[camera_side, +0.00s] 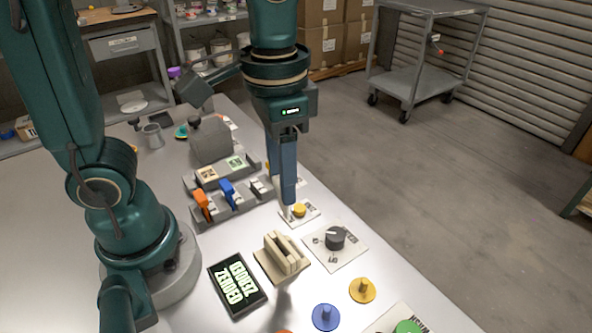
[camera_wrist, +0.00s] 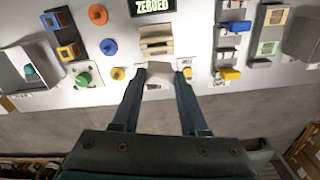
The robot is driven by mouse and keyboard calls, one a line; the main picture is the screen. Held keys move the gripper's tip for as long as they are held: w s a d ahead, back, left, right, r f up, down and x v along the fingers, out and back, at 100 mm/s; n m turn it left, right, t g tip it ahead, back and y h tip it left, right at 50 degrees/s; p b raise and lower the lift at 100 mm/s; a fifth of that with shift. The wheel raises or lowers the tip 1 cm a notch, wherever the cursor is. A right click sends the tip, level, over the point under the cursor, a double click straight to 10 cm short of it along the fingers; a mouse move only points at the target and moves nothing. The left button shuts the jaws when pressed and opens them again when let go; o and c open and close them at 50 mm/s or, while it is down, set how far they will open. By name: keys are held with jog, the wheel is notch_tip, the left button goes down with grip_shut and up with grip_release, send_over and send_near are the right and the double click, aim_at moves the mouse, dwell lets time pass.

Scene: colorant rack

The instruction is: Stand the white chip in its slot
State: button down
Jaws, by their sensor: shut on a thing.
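My gripper (camera_side: 287,198) points down over the right side of the table and is shut on the white chip. In the wrist view the pale chip (camera_wrist: 160,69) shows between the two fingertips (camera_wrist: 159,76). In the side view the fingers hide most of it. A beige slotted holder (camera_side: 272,265) with upright walls stands on the table, in front of and slightly left of my gripper in the side view. It also shows in the wrist view (camera_wrist: 154,30), just beyond the chip. The chip is apart from the holder.
A black display (camera_side: 237,284) with lit text lies left of the holder. A dark knob (camera_side: 335,238) and a yellow knob (camera_side: 299,210) sit close to my gripper. Yellow (camera_side: 362,290) and blue (camera_side: 325,317) pegged discs lie in front. Grey racks (camera_side: 222,214) with coloured pieces stand behind.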

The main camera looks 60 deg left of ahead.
jog(key=w+a+f+n, duration=0.1)
jog(key=w+a+n, duration=0.1)
jog(key=a, duration=1.3)
jog(key=shift+f+n, duration=0.3)
jog(key=shift+f, duration=0.05)
jog(key=shift+f, duration=0.1)
jog(key=shift+f, duration=2.65)
jog(key=shift+f, duration=1)
jog(key=shift+f, duration=0.3)
